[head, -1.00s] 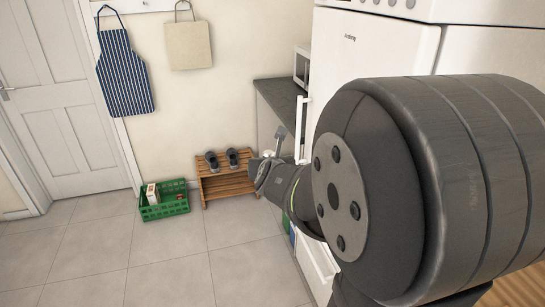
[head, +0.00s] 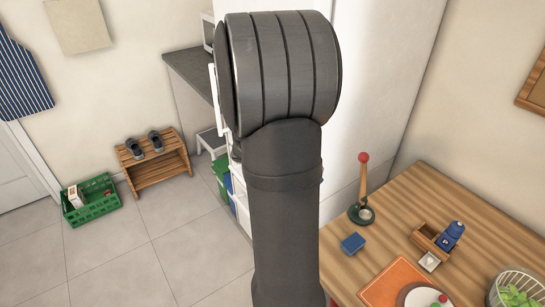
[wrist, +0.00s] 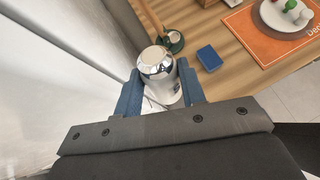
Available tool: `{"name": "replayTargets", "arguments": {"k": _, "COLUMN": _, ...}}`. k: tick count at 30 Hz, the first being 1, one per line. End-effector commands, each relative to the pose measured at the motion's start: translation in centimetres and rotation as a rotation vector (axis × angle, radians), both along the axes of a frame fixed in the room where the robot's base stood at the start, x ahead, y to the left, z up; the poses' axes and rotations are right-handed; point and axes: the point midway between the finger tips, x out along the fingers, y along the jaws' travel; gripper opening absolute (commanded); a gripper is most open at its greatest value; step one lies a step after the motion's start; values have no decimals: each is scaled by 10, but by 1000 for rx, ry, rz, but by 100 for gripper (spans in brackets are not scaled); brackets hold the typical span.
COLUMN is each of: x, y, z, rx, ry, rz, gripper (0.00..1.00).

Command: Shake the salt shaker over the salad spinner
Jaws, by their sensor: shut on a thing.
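The salt shaker (wrist: 158,66), a shiny silver piece with a pale round end, is held between the blue fingers of my gripper (wrist: 162,88) in the wrist view. Its far end faces away from the camera, and its lower part is partly hidden by the gripper. My gripper is shut on it, above and beside the wooden table. In the head view my arm hides the gripper and shaker. The salad spinner (head: 493,295), a white basket with green leaves inside, stands at the lower right table edge, partly cut off by the frame. It is not seen in the wrist view.
On the wooden table (head: 412,192) stand a red-knobbed post (head: 363,185), a blue block (head: 352,243), a wooden caddy (head: 424,238) with a blue bottle (head: 452,233), and an orange mat (head: 385,280) with a plate. A white fridge side rises behind my arm.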

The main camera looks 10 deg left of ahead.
Motion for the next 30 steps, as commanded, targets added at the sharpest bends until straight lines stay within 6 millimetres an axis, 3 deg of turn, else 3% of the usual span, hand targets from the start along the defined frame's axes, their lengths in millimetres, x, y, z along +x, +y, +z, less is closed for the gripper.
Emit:
{"name": "replayTargets", "arguments": {"k": 1, "x": -3, "y": -22, "z": -5, "rx": 12, "ry": 6, "rz": -137, "gripper": 12}}
{"name": "replayTargets", "arguments": {"k": 3, "x": -8, "y": -46, "z": -10, "rx": 31, "ry": 9, "rz": -284, "gripper": 12}}
{"name": "replayTargets", "arguments": {"k": 9, "x": -9, "y": -108, "z": -16, "rx": 70, "ry": 9, "rz": -558, "gripper": 12}}
{"name": "replayTargets", "arguments": {"k": 20, "x": 11, "y": -233, "z": -9, "rx": 128, "ry": 0, "rz": -821, "gripper": 12}}
{"name": "replayTargets", "arguments": {"k": 30, "x": 10, "y": -379, "z": 8, "rx": 189, "ry": -24, "rz": -1085, "gripper": 12}}
